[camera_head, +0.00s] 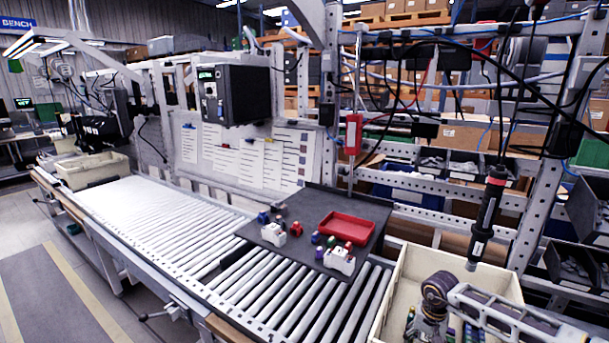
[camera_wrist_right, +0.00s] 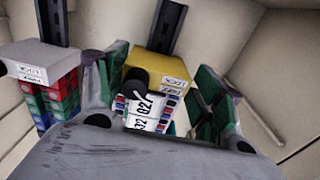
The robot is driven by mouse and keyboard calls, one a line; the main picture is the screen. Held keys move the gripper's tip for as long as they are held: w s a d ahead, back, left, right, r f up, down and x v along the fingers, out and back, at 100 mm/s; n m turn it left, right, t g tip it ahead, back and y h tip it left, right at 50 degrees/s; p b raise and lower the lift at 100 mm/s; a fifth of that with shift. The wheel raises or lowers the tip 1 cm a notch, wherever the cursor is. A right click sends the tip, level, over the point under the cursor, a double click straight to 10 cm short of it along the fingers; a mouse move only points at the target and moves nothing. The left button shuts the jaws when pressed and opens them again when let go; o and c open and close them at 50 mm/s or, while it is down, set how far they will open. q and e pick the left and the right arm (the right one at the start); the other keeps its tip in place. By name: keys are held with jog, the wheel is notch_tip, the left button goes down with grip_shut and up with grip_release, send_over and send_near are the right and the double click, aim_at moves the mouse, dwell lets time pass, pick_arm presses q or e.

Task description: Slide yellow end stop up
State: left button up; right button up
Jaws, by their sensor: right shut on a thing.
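The yellow end stop (camera_wrist_right: 158,66), with a white printed label on its front edge, sits on a dark rail in the right wrist view. In the head view my right gripper (camera_head: 428,322) reaches down into the cream bin (camera_head: 459,265), and the yellow end stop cannot be made out there. My left gripper is not in view.
A grey end stop (camera_wrist_right: 42,60) with red, green and blue blocks (camera_wrist_right: 48,98) stands left on another dark rail. Bin walls are close around. A hanging screwdriver (camera_head: 487,213) is above the bin. A red tray (camera_head: 347,228) and small parts lie on the dark board.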

jog(key=shift+w+a+f+b, duration=0.1)
jog(key=shift+a+f+b, duration=0.2)
jog(key=shift+b, duration=0.2)
dwell(1.6)
dwell(0.5)
jog(key=o, duration=0.7)
jog(key=shift+o, duration=1.3)
jog(key=shift+w, duration=0.2)
jog(key=shift+o, duration=0.6)
jog(key=shift+w, duration=0.2)
jog(key=shift+d, duration=0.1)
jog(key=shift+s+d+r, duration=0.1)
jog(key=shift+s+d, duration=0.05)
jog(key=shift+r+p, duration=0.4)
jog(key=shift+r, duration=0.35)
jog(key=shift+r, duration=0.3)
